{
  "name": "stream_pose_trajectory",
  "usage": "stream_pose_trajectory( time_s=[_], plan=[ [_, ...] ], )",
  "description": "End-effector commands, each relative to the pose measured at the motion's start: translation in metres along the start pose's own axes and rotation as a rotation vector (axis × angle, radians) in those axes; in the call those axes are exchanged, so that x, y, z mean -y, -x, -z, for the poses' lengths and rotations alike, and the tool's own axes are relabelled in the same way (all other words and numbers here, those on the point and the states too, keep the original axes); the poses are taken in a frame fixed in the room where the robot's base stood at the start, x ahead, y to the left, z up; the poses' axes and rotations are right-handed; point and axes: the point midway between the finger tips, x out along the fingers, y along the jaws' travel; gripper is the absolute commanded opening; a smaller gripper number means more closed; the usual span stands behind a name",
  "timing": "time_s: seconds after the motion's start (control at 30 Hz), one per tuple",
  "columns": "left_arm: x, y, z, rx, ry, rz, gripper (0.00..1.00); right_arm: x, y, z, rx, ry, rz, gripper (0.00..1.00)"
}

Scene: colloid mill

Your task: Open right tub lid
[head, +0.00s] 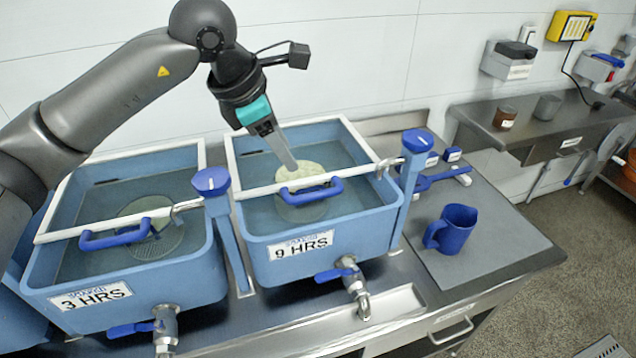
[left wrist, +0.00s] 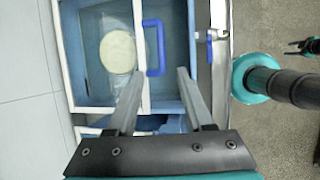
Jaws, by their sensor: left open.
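The right tub (head: 340,222) is blue, marked 9 HRS, with a clear white-framed lid (head: 345,181) lying flat over it. A blue handle (head: 311,192) sits at the lid's front edge; it also shows in the left wrist view (left wrist: 155,48). A pale round disc (head: 300,172) shows in the tub. My left gripper (head: 291,167) is over the lid, pointing down, just behind the handle in the picture. In the left wrist view its fingers (left wrist: 161,72) are apart and empty, with the handle beyond and between them. Contact cannot be told.
The left tub (head: 195,277), marked 3 HRS, stands beside it with its own handled lid. A blue-capped post (head: 415,160) rises at the right tub's right front corner. A blue jug (head: 451,230) stands on the bench at right. A tap (head: 350,283) juts forward.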

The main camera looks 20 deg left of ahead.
Motion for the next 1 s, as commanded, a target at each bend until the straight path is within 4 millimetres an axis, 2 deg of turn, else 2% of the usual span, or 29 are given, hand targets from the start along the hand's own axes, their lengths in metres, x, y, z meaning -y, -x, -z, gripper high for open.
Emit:
stream_pose_trajectory(
  time_s=[0.4, 0.6, 0.8, 1.0],
  plan=[
    [0.002, -0.09, 0.0, -0.002, 0.0, 0.006, 0.52, 0.0, 0.001, 0.001, -0.001, 0.0, 0.0, 0.5],
    [0.002, -0.121, 0.0, 0.0, 0.0, 0.005, 0.52, 0.0, 0.001, 0.001, -0.001, 0.0, 0.0, 0.5],
    [0.001, -0.135, 0.0, 0.001, 0.0, 0.003, 0.52, 0.0, 0.0, 0.001, -0.001, 0.0, 0.0, 0.5],
    [0.001, -0.136, 0.0, 0.001, -0.001, 0.002, 0.52, 0.0, 0.0, 0.001, -0.001, 0.0, 0.0, 0.5]
  ],
)
